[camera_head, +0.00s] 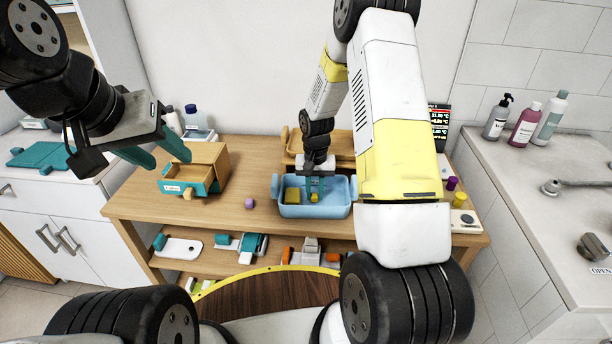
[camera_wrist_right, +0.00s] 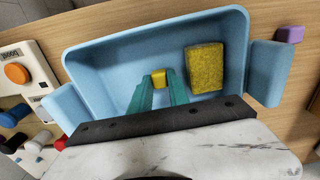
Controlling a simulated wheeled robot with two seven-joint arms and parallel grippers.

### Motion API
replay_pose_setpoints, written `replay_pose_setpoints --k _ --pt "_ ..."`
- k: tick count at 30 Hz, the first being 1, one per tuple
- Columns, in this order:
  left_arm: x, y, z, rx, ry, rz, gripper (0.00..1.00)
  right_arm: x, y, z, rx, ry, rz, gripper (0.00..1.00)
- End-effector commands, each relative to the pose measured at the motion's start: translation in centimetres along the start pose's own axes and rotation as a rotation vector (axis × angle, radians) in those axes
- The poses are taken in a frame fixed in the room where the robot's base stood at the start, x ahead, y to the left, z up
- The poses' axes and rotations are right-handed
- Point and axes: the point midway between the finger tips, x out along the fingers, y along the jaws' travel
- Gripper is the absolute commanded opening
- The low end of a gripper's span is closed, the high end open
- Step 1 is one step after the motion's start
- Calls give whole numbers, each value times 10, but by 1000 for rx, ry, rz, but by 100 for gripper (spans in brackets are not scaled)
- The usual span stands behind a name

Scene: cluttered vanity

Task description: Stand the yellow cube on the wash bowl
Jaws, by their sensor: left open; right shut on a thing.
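The wash bowl (camera_head: 315,211) is a light blue tub with side handles on the wooden table; it fills much of the right wrist view (camera_wrist_right: 110,62). My right gripper (camera_head: 315,188) reaches down over it from above. Its teal fingers (camera_wrist_right: 158,92) are shut on the small yellow cube (camera_wrist_right: 159,78), which also shows in the head view (camera_head: 314,198). The cube is within the bowl's outline; I cannot tell whether it touches the bottom. My left gripper (camera_head: 162,154) is open and empty, up at the left, well away from the bowl.
A yellow sponge (camera_wrist_right: 205,68) lies in the bowl beside the cube. A wooden box with an open drawer (camera_head: 188,180) and a purple block (camera_head: 249,203) are left of the bowl. A wooden tray (camera_head: 341,144) is behind it. Purple and yellow pieces (camera_head: 452,184) stand at the right.

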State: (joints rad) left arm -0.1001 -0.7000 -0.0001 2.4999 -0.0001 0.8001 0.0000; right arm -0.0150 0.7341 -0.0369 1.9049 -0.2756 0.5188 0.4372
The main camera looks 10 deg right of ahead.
Motion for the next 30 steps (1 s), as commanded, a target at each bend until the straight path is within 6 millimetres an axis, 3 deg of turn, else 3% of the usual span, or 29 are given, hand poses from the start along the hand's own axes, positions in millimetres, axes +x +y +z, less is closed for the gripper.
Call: replay_pose_setpoints --k 11,12,15,25,30 --pt "0 0 0 0 0 0 47 7 0 0 0 1 0 0" --pt "0 0 0 0 0 0 47 6 0 -1 1 1 0 27" --pt "0 0 0 0 0 0 47 6 0 -1 1 1 0 43" --pt "0 0 0 0 0 0 47 4 0 -1 1 2 0 43" --pt "0 0 0 0 0 0 47 -16 0 -2 1 5 -1 43"
